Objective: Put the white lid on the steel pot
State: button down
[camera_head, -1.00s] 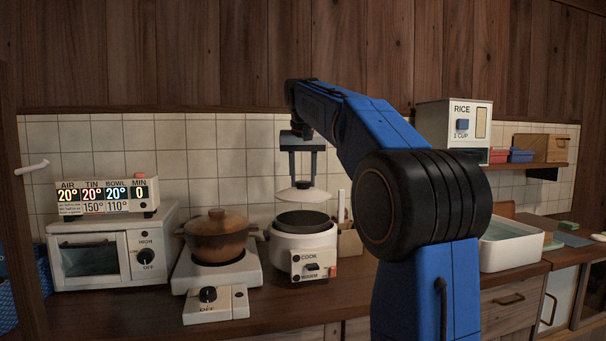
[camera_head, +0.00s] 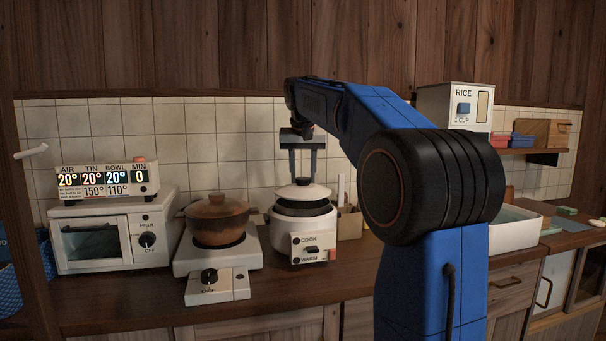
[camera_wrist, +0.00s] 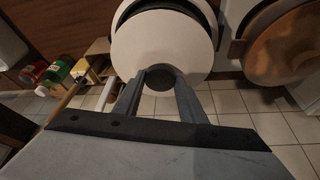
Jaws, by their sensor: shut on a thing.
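The white lid (camera_head: 318,192) is a shallow dome with a dark knob. My gripper (camera_head: 303,180) is shut on the knob from above, as the wrist view also shows (camera_wrist: 160,82). The lid is roughly level over the white cooker (camera_head: 285,222) with COOK and WARM labels. The dark pot rim (camera_head: 303,209) shows as a band below the lid. Whether the lid touches it, I cannot tell. In the wrist view the lid (camera_wrist: 160,42) hides most of the opening, with a dark crescent left at the far side. I cannot make out a separate steel pot.
A brown clay pot (camera_head: 215,222) stands on a burner (camera_head: 245,250) just left of the cooker. A toaster oven (camera_head: 92,240) is farther left. A holder with bottles (camera_wrist: 98,62) is close on the cooker's other side. A white basin (camera_head: 512,236) lies right, behind my arm.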

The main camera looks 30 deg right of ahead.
jog(key=shift+f, duration=1.45)
dwell(2.2)
jog(key=c, duration=1)
grip_release()
jog(key=shift+c, duration=0.2)
jog(key=v, duration=1.7)
jog(key=shift+r, duration=0.25)
jog(key=s+a+f+n, duration=0.2)
jog(key=s+a+f, duration=0.3)
jog(key=s+f, duration=0.6)
jog(key=s+a+f+n+y, duration=0.1)
jog(key=s+a+f, duration=0.3)
jog(key=s+f, duration=0.7)
jog(key=s+a+f+n+y, duration=0.1)
jog(key=s+a+f+n, duration=0.2)
jog(key=s+f, duration=0.8)
notch_tip(320, 180, down, 11)
jog(key=a, duration=0.2)
jog(key=shift+s+a+f+t, duration=0.2)
jog(key=shift+a+t, duration=0.1)
jog(key=shift+t, duration=0.1)
